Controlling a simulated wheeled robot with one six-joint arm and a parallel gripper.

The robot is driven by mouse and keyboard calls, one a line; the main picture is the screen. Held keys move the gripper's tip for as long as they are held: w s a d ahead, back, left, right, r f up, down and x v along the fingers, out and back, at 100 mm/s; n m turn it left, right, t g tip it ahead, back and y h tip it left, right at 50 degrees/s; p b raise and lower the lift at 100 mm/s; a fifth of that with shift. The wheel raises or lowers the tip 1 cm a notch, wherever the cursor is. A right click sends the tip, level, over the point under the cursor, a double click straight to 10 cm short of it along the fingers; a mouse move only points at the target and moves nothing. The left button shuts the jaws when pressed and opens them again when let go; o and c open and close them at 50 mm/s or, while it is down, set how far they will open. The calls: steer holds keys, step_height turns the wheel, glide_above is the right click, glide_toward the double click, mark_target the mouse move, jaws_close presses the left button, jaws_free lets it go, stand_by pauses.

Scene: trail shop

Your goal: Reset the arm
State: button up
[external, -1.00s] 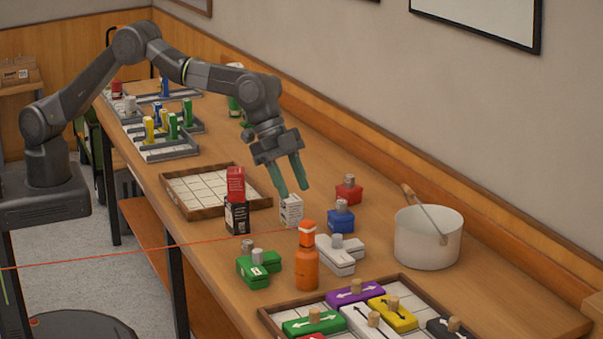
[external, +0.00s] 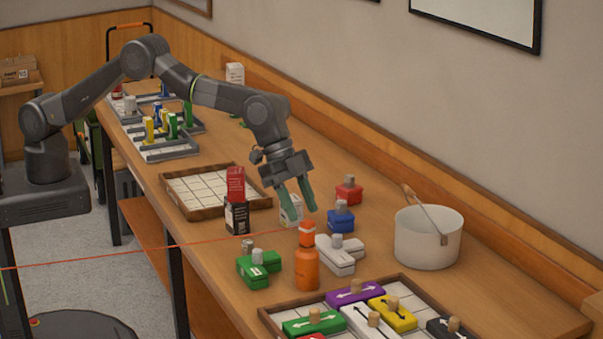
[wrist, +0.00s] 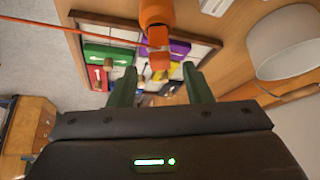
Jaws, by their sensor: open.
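My gripper (external: 296,204) is open, with its two green fingers apart and pointing down over the middle of the table (external: 400,290). Nothing shows between the fingers. A small white box (external: 291,209) stands just behind the fingers and is partly hidden by them; I cannot tell whether they touch it. In the wrist view my gripper (wrist: 160,92) also shows open, and the orange bottle (wrist: 156,15) lies ahead of it.
The orange bottle (external: 307,268), a blue block (external: 341,220), a red block (external: 348,191) and a white pot (external: 428,240) stand near my gripper. A puzzle tray (external: 275,320) is at the front.

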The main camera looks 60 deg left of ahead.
mark_target(306, 221)
steer(key=p+x, duration=0.1)
steer(key=x, duration=0.5)
steer(key=shift+f, duration=0.35)
steer(key=shift+r, duration=0.2)
